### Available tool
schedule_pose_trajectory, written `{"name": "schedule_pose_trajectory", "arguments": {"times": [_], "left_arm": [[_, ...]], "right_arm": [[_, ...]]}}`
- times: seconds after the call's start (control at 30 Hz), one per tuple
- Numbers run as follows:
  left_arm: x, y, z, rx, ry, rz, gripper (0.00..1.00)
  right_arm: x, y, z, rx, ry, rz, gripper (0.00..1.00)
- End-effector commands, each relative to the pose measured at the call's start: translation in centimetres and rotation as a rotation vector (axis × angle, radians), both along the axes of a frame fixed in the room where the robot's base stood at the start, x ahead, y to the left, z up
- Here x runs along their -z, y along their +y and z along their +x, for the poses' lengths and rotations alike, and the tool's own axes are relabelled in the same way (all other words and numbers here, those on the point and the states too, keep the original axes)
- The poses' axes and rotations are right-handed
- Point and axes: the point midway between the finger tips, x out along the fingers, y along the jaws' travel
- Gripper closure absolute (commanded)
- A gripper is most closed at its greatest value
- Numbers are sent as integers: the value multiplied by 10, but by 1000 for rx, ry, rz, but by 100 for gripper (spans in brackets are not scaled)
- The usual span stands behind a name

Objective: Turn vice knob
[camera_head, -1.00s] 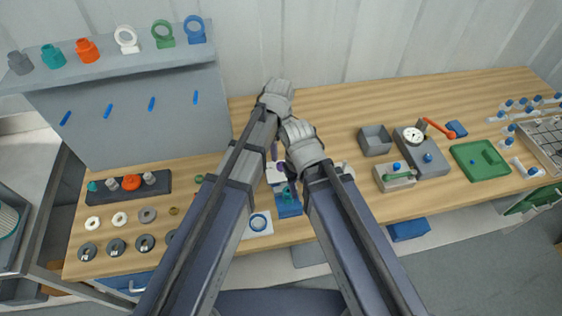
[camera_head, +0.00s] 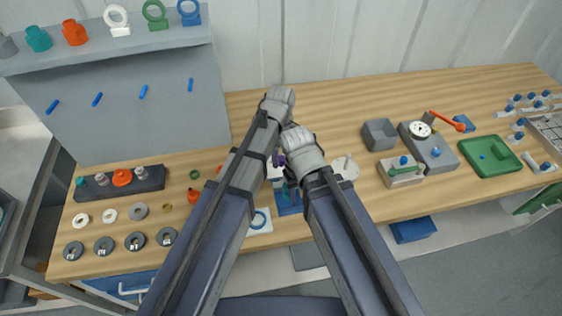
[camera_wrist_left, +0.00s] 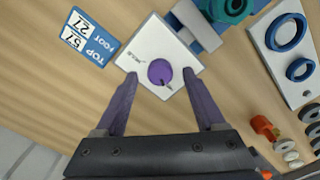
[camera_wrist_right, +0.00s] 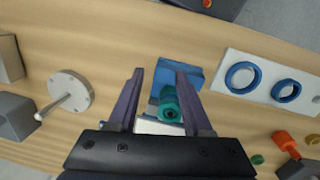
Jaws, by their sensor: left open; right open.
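The blue vice (camera_head: 289,205) stands near the table's front edge in the head view, partly covered by my right arm. Its teal knob (camera_wrist_right: 170,104) lies between the fingers of my right gripper (camera_wrist_right: 163,72) in the right wrist view. That gripper is open; I cannot tell whether it touches the knob. A white block with a purple round knob (camera_wrist_left: 160,72) sits beside the vice in the left wrist view. My left gripper (camera_wrist_left: 159,74) is open, its purple fingers on either side of that knob. The teal part (camera_wrist_left: 232,8) also shows at the top there.
A white plate with blue rings (camera_wrist_right: 265,83) lies beside the vice. A blue-and-white label (camera_wrist_left: 91,38) lies beside the white block. A round grey plate with a rod (camera_wrist_right: 68,92) and grey boxes are on the other side. Both arms crowd the middle.

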Motion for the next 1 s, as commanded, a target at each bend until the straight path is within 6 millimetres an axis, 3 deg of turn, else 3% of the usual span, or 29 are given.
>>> {"name": "schedule_pose_trajectory", "arguments": {"times": [0.1,0.4,1.0], "left_arm": [[10,0,0,0,0,0,28],[9,0,0,0,0,0,29],[9,0,0,0,0,0,97]], "right_arm": [[10,0,0,0,0,0,50],[9,0,0,0,0,0,50],[9,0,0,0,0,0,50]]}}
